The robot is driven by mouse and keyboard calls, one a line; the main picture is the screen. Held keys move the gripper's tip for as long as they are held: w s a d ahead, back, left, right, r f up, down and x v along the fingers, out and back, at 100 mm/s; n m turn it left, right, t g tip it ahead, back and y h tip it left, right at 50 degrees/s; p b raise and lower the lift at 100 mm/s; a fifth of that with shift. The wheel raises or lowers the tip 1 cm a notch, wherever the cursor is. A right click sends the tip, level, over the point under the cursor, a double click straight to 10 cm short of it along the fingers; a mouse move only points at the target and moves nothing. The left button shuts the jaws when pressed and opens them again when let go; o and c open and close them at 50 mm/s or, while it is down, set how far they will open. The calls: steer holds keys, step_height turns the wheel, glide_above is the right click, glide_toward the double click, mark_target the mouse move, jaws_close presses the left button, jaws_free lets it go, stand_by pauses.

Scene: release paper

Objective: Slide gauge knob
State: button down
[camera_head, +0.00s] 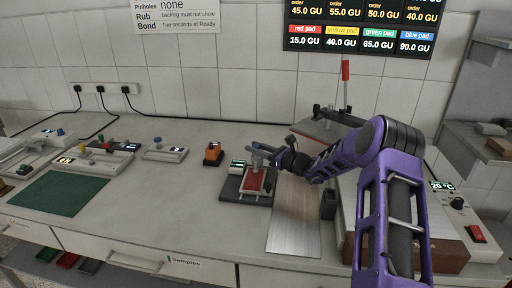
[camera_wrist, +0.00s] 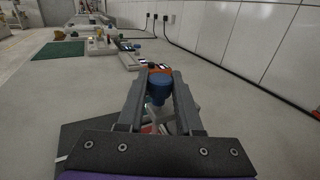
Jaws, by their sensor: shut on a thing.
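The gauge is a small device with a lit display (camera_head: 237,165), standing beside a red pad (camera_head: 256,180) on a dark base plate (camera_head: 230,190). My gripper (camera_head: 255,148) reaches in from the right, just above the far end of the red pad. In the wrist view its two grey fingers (camera_wrist: 160,76) close around a blue round knob (camera_wrist: 158,84). A pale stem (camera_wrist: 154,112) shows below the knob. The fingers and the dark gripper body hide most of the pad and the gauge in the wrist view.
An orange device (camera_head: 213,153) stands just left of the gauge. A brushed metal plate (camera_head: 293,215) lies to the right, with a dark holder (camera_head: 328,204) beside it. A red-handled press (camera_head: 345,75) stands behind. The table between the gauge and green mat (camera_head: 62,193) is mostly clear.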

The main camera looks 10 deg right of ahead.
steer(key=c, duration=0.6)
jaws_free()
steer(key=v, duration=1.7)
steer(key=shift+s+d+r, duration=0.15)
steer(key=shift+s, duration=0.05)
